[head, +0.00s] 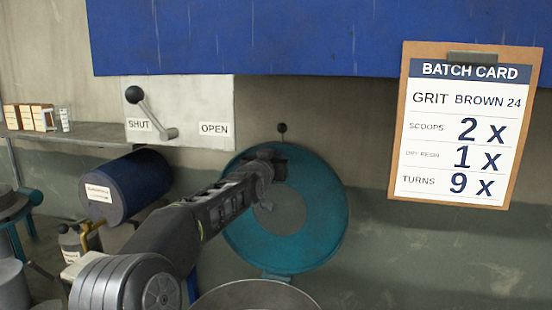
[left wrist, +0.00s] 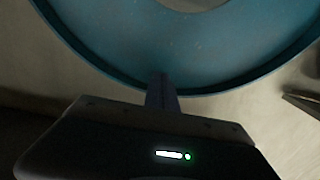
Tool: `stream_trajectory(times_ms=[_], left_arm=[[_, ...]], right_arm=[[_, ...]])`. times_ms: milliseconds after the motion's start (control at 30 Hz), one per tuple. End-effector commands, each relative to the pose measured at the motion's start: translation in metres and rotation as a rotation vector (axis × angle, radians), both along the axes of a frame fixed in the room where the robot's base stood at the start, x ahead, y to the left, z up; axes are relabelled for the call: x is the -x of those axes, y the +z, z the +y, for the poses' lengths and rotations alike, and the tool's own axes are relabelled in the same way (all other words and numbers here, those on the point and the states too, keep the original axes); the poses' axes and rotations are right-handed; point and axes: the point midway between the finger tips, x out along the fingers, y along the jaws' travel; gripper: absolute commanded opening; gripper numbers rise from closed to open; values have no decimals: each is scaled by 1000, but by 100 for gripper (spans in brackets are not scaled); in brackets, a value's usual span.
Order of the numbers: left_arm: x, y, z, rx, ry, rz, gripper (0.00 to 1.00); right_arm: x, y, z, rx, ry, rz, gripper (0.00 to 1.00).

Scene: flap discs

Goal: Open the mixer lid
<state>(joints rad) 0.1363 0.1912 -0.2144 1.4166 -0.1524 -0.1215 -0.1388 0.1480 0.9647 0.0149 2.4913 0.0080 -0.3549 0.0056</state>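The mixer lid (head: 325,215) is a teal disc with a grey centre, standing tipped up steeply at the back in the head view. A dark ball knob (head: 281,128) shows above its top edge. The rim of an open bowl (head: 255,283) shows below it. My left gripper (head: 270,160) is in front of the lid's upper left part and hides some of it. In the left wrist view the narrow fingers (left wrist: 162,92) are together, overlapping the lid's rim (left wrist: 215,88); I see nothing between them. Whether they touch the lid is unclear. My right gripper is out of view.
A lever (head: 155,112) on a plate marked SHUT and OPEN leans toward SHUT. A blue drum (head: 125,185), a bottle (head: 72,243) and a shelf (head: 85,135) with small boxes are at left. A batch card (head: 465,125) hangs at right, below a blue panel (head: 320,40).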

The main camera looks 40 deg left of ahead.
Motion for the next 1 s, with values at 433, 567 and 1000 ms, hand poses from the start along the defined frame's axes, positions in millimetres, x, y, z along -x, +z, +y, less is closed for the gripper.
stream_trajectory(times_ms=[433,567,1000], left_arm=[[62,5,-21,4,0,-3,0],[78,3,-26,4,0,-1,0],[83,0,-29,1,0,0,0]], right_arm=[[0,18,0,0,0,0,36],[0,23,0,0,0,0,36],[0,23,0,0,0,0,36]])
